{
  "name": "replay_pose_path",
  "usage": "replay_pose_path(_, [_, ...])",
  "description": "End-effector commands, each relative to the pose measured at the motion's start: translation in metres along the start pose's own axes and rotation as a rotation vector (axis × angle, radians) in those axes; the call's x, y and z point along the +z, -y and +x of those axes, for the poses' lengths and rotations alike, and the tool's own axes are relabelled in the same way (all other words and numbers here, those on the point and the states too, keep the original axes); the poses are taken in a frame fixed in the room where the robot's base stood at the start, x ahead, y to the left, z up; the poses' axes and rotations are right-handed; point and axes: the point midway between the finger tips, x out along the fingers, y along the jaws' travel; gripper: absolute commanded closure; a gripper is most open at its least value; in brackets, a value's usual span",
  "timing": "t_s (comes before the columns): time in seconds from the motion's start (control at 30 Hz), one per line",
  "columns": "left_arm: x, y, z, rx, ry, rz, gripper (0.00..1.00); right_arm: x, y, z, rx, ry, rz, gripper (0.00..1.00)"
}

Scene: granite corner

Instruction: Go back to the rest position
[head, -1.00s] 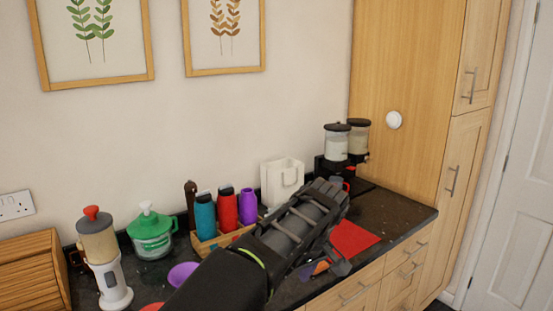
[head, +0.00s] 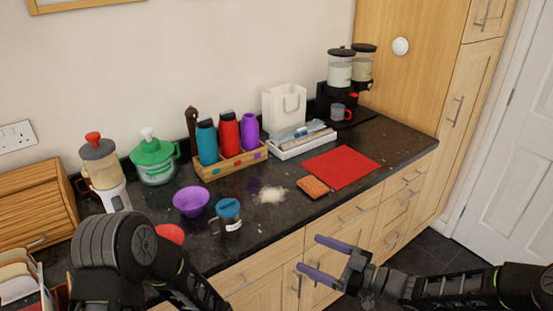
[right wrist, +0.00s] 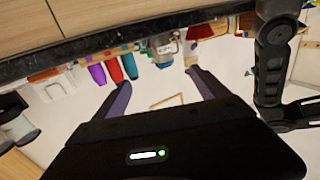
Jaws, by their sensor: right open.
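My right gripper (head: 309,254) is open and empty. It is in front of the base cabinets, clear of the counter edge, and its arm comes in from the lower right. In the right wrist view its two fingers (right wrist: 162,88) stand wide apart with nothing between them, and the picture is upside down. My left arm (head: 120,245) shows as a black shoulder and link at the lower left of the head view. The left gripper is out of the picture.
White powder (head: 271,194) lies loose. Floor on the right is clear.

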Motion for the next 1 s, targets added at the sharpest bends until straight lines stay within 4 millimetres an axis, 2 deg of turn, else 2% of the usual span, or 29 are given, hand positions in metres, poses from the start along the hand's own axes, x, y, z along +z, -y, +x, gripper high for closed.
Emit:
replay_pose_path(0.03, [0.028,0.010,0.010,0.025,0.016,-0.005,0.33,0.000,0.000,0.000,0.000,0.000,0.000,0.16])
replay_pose_path(0.1, [0.060,0.018,0.018,0.058,0.017,-0.002,0.33,0.000,0.000,0.000,0.000,0.000,0.000,0.16])
replay_pose_path(0.3, [0.138,0.028,0.018,0.124,-0.002,0.007,0.33,0.001,0.001,0.001,0.002,0.002,0.006,0.16])
replay_pose_path(0.33, [0.131,0.027,0.018,0.121,-0.010,0.014,0.33,0.008,0.004,0.008,0.024,0.015,0.048,0.16])
replay_pose_path(0.47, [0.129,0.026,0.018,0.119,-0.011,0.016,0.33,0.040,0.011,0.023,0.117,0.087,0.202,0.16])
replay_pose_path(0.57, [0.129,0.026,0.019,0.119,-0.010,0.016,0.33,0.072,0.023,0.030,0.190,0.171,0.331,0.16])
replay_pose_path(0.67, [0.129,0.027,0.019,0.119,-0.010,0.016,0.33,0.115,0.046,0.029,0.267,0.296,0.481,0.16])
replay_pose_path(0.77, [0.129,0.027,0.019,0.119,-0.010,0.016,0.33,0.168,0.085,0.016,0.353,0.475,0.653,0.16])
replay_pose_path(0.8, [0.129,0.027,0.019,0.119,-0.010,0.016,0.33,0.190,0.106,0.005,0.391,0.563,0.727,0.16])
replay_pose_path(0.9, [0.129,0.027,0.019,0.119,-0.010,0.015,0.33,0.235,0.160,-0.032,0.479,0.781,0.889,0.16])
replay_pose_path(1.0, [0.129,0.027,0.019,0.119,-0.010,0.015,0.33,0.260,0.206,-0.070,0.554,0.958,1.007,0.16])
